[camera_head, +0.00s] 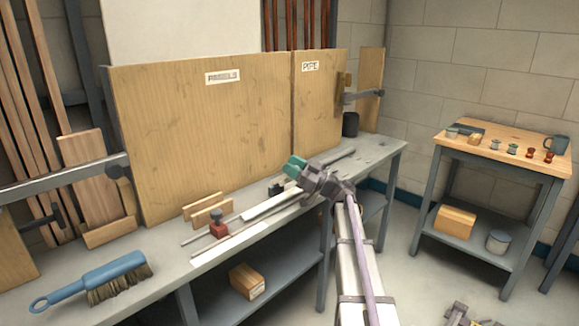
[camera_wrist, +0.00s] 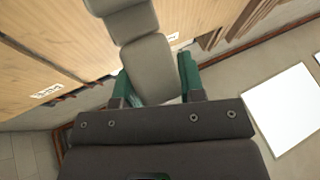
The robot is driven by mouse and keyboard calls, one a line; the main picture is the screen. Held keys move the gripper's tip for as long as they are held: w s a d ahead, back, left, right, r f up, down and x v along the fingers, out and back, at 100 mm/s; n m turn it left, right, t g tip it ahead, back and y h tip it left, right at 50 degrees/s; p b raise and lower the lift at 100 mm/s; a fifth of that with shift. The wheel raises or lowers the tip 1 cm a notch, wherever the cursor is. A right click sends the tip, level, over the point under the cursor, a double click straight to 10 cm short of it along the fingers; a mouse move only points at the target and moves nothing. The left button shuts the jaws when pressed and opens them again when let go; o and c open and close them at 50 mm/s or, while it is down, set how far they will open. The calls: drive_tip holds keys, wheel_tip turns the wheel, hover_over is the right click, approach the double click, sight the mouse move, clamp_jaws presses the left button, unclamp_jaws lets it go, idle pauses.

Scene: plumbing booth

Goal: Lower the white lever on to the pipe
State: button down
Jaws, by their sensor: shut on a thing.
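The head view is too small to show this piece at the fingertips. A white pipe (camera_head: 268,207) lies along the bench below and left of the gripper. A small dark fitting (camera_head: 275,188) is near the fingertips. I cannot tell whether the held piece touches the pipe.
A red clamp-like block (camera_head: 218,228) and wooden strips (camera_head: 207,209) lie left of the pipe. A blue brush (camera_head: 100,278) is at the bench's front left. Wooden panels (camera_head: 205,140) stand behind. A side table (camera_head: 500,149) with small fittings and a mug stands at right.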

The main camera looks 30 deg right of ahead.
drive_tip(key=shift+s, duration=0.2)
drive_tip(key=c, duration=1.1)
unclamp_jaws()
drive_tip(key=shift+o, duration=0.6)
drive_tip(key=shift+s+r, duration=0.15)
drive_tip(key=shift+o, duration=1)
drive_tip(key=shift+s+d+f+b, duration=0.1)
drive_tip(key=shift+d+f+b, duration=0.1)
drive_tip(key=shift+f+b, duration=0.15)
drive_tip(key=b+v, duration=0.3)
drive_tip(key=v, duration=0.7)
